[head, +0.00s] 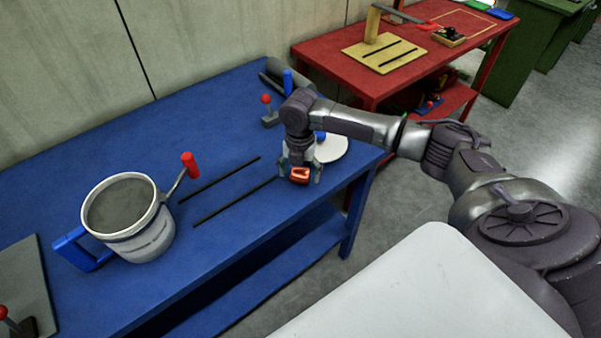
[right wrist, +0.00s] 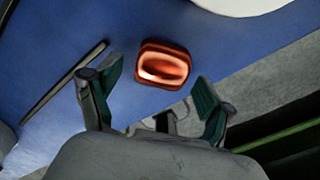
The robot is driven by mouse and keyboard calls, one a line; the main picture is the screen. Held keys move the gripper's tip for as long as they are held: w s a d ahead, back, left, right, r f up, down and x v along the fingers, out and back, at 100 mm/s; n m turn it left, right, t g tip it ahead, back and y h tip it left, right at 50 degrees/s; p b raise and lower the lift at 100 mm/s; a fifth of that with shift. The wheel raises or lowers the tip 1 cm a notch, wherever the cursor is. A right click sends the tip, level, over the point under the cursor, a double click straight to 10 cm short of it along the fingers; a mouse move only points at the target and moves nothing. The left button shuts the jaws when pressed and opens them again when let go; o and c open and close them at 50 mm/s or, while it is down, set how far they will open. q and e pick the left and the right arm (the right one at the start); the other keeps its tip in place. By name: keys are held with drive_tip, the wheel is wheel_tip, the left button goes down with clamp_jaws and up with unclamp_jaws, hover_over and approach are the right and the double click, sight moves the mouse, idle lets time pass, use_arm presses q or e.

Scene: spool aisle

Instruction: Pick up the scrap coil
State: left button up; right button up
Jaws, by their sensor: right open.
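The scrap coil (head: 299,174) is a small shiny copper-orange piece lying on the blue table near its front right edge. In the right wrist view the coil (right wrist: 163,65) lies just beyond the open fingertips, roughly centred between them. My right gripper (head: 300,176) is above the table at the coil, pointing down with a finger on each side. In the right wrist view its fingers (right wrist: 158,88) are spread apart and nothing is held. I cannot tell whether any finger touches the coil. My left gripper is in neither view.
A white round disc (head: 331,148) lies behind the coil. Two dark strips (head: 233,202) run along the blue table (head: 215,120). A white bucket (head: 149,240) with a red-handled crank stands at the left. A red table (head: 330,60) stands behind at the right.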

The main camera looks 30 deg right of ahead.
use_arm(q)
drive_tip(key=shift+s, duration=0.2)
use_arm(e)
drive_tip(key=shift+f, duration=0.2)
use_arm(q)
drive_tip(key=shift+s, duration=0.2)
use_arm(e)
drive_tip(key=c, duration=1.3)
drive_tip(key=shift+r, duration=0.1)
